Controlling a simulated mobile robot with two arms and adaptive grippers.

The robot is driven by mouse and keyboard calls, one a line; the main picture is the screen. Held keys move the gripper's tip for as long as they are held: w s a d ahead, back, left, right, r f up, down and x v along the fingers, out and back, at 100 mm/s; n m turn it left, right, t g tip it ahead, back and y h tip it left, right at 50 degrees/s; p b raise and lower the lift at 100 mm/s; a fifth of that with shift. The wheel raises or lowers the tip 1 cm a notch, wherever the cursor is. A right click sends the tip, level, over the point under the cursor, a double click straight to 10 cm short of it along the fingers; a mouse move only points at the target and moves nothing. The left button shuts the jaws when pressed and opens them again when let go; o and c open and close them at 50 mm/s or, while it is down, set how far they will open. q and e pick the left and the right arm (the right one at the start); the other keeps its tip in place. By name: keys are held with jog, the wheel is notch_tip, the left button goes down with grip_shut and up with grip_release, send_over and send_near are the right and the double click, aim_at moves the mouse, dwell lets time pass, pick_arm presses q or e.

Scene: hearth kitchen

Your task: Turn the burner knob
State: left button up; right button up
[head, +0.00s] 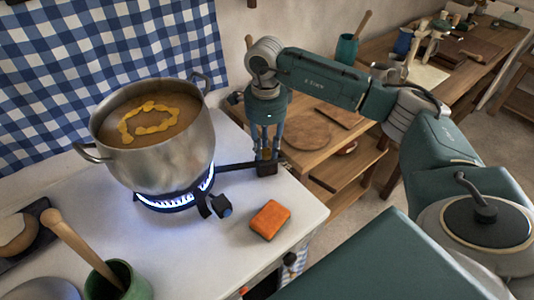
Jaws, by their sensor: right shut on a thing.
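The burner (172,205) stands on the white worktop with a ring of blue flame lit under a large steel pot. A dark pipe (238,165) runs right from it to a small dark valve block (266,169) near the worktop's right edge. My right gripper (266,153) points straight down over this block, its fingers shut on the small burner knob on top. The knob is mostly hidden between the fingertips, so its angle cannot be told. A second dark fitting with a blue-grey end (222,206) sticks out at the burner's front. My left gripper is not in view.
The steel pot (160,150) holds brown soup with a yellow ring on top. An orange sponge (270,219) lies in front of the valve block. A green pot with a wooden-handled tool (118,283) stands front left. A wooden table (335,120) is behind my right arm.

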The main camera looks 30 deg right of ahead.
jog(key=n, duration=0.1)
jog(key=n+b, duration=0.2)
jog(key=shift+w+a, duration=0.2)
jog(key=shift+a, duration=0.05)
jog(key=shift+s+r+n+b, duration=0.1)
jog(key=shift+n+b, duration=0.65)
jog(key=shift+n, duration=0.65)
jog(key=shift+a, duration=0.1)
